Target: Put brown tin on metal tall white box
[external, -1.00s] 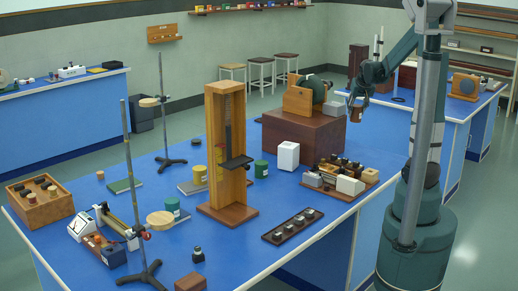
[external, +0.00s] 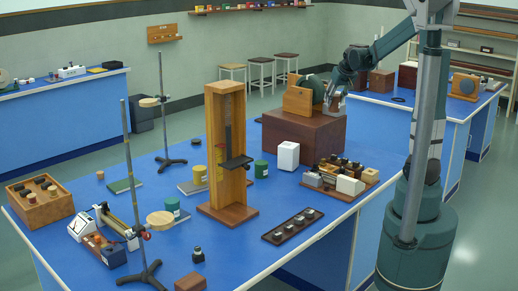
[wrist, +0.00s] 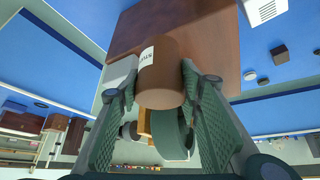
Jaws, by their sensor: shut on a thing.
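The brown tin (wrist: 160,72) with a white label is held between the two green fingers of my gripper (wrist: 158,88) in the wrist view. In the external view my gripper (external: 333,95) is over the large brown box, close to the grey block on top; the tin is hard to make out there. The white box (external: 288,156) stands upright on the blue bench, left of my gripper and in front of the brown box. A white box with dark slots (wrist: 264,10), seemingly the same one, shows at the top right of the wrist view. Its top looks bare.
The large brown box (external: 303,137) carries a wooden instrument with a green wheel (external: 298,95) and a grey block (wrist: 118,74), both close to my gripper. A tall wooden stand (external: 214,150) and a green tin (external: 261,169) are left of the white box. A loaded board (external: 362,178) is to its right.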

